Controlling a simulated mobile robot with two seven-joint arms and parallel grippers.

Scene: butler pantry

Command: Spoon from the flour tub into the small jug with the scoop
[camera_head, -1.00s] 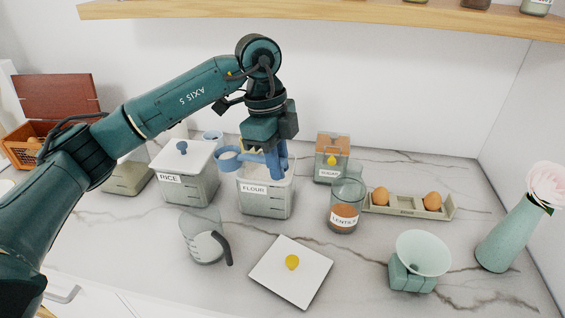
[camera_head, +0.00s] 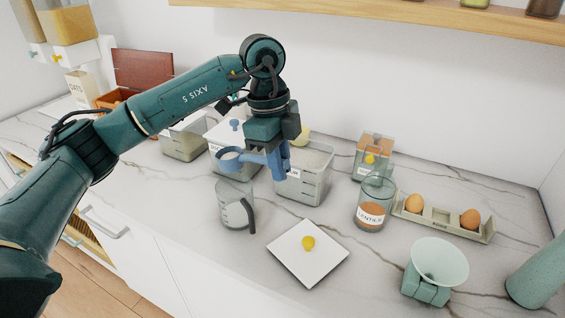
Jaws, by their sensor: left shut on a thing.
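My left gripper (camera_head: 278,165) is shut on the blue scoop, in front of the flour tub's left side. The scoop (camera_head: 229,165) points left, with white flour in its bowl, and appears just above and behind the small jug's rim; the exact depth is hard to tell. The small jug (camera_head: 234,211) is clear with a dark handle at right and stands on the counter. The flour tub (camera_head: 308,188) is clear, open and holds white flour; the gripper hides its left part. My right gripper is not in view.
A white square lid (camera_head: 290,262) with a yellow knob lies in front. The rice tub (camera_head: 221,136) is behind the scoop.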

